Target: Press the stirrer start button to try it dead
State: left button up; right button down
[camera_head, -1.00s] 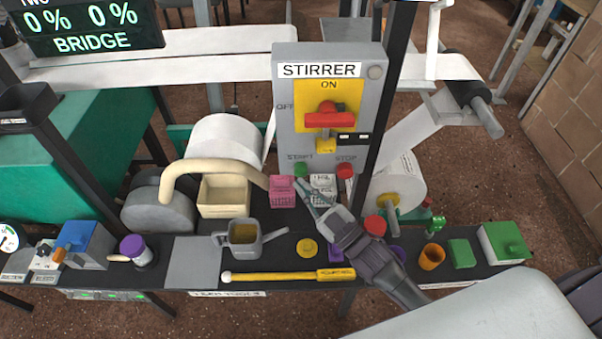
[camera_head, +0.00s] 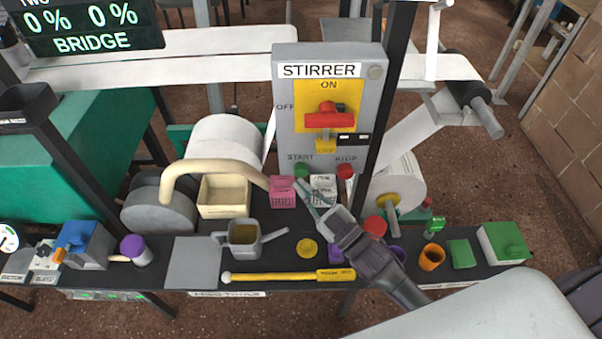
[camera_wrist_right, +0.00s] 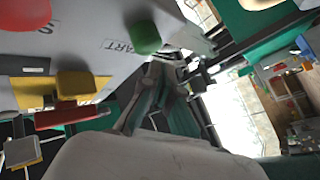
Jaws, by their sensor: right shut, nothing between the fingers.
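The grey STIRRER control box (camera_head: 283,120) stands upright behind the bench. Its green start button (camera_head: 301,170) is at the lower left under the START label, and its red stop button (camera_head: 345,171) is at the lower right. A red handle (camera_head: 323,120) sits across the yellow ON/OFF plate. My right gripper (camera_head: 303,184) is shut and empty, with its tips just below the green button. In the right wrist view the green button (camera_wrist_right: 144,37) stands above my shut fingers (camera_wrist_right: 155,75), and a gap seems to show between them. My left gripper is out of view.
A pink block (camera_head: 283,192) and a white labelled item (camera_head: 322,188) are close to my right fingers. A grey jug (camera_head: 245,238), yellow-handled rod (camera_head: 290,278) and cream bin (camera_head: 223,197) are on the bench. A black post (camera_head: 386,90) rises right of the box.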

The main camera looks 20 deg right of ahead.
jog(key=shift+w, duration=0.1)
jog(key=shift+w+d, duration=0.1)
jog(key=shift+w, duration=0.2)
jog(key=shift+w+d, duration=0.15)
jog(key=shift+w, duration=0.35)
dwell(0.8)
jog(key=shift+s, duration=0.15)
jog(key=shift+s+a+p, duration=0.25)
jog(key=shift+s+p, duration=0.05)
jog(key=shift+s, duration=0.45)
jog(key=s+p, duration=0.1)
jog(key=s, duration=0.1)
jog(key=s+a, duration=0.1)
jog(key=s, duration=0.1)
jog(key=shift+s+a+p, duration=0.2)
jog(key=shift+s+p, duration=0.2)
